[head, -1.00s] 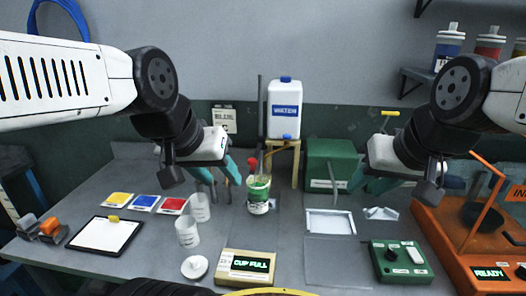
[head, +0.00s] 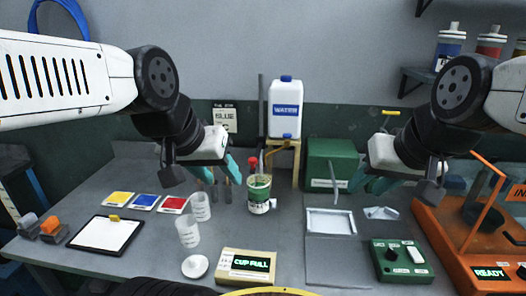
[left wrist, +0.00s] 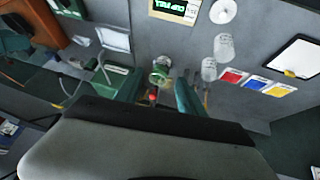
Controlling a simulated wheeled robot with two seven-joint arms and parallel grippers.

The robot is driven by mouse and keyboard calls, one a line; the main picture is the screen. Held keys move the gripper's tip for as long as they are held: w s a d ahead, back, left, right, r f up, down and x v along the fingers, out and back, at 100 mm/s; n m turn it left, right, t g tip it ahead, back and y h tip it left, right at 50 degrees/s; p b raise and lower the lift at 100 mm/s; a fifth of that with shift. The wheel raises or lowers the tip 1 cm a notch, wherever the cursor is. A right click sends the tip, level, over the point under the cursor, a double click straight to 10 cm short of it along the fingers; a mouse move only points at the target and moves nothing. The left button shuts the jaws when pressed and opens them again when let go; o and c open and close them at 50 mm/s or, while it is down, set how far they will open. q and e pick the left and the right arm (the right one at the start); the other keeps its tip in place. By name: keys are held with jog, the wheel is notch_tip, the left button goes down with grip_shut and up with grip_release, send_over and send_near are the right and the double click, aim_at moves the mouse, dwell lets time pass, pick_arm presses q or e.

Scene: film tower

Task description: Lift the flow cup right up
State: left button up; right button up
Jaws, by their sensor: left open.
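A white and green tin (head: 259,201) stands on the bench near the middle. A red-topped handle (head: 253,162) rises at its mouth; I take this for the flow cup's handle, but the cup itself is hidden or too small to tell. My left gripper (head: 219,170) is open, its teal fingers apart, left of the handle and not around it. In the left wrist view the tin (left wrist: 160,76) and red top (left wrist: 153,97) lie between the open fingers (left wrist: 158,98) in the picture. My right gripper (head: 366,180) seems open and empty, above the bench right of the tin.
A display reading CUP FULL (head: 247,264) sits in front. Two clear beakers (head: 188,232) stand left of the tin. A white water container (head: 285,108) on a wooden stand and a green box (head: 322,165) are behind. An orange machine (head: 473,235) stands at right.

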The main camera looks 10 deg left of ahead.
pick_arm(q)
jog(key=m+g+y, duration=0.2)
jog(key=m+g, duration=0.4)
jog(key=m, duration=0.2)
send_near(253, 159)
jog(key=shift+s+a+f, duration=0.1)
jog(key=shift+s+f, duration=0.05)
jog(key=shift+s, duration=0.15)
jog(key=shift+w+f, duration=0.3)
jog(key=shift+w, duration=0.2)
notch_tip(253, 159, down, 8)
jog(key=shift+r, duration=0.15)
grip_shut()
jog(key=shift+r, duration=0.1)
dwell(0.4)
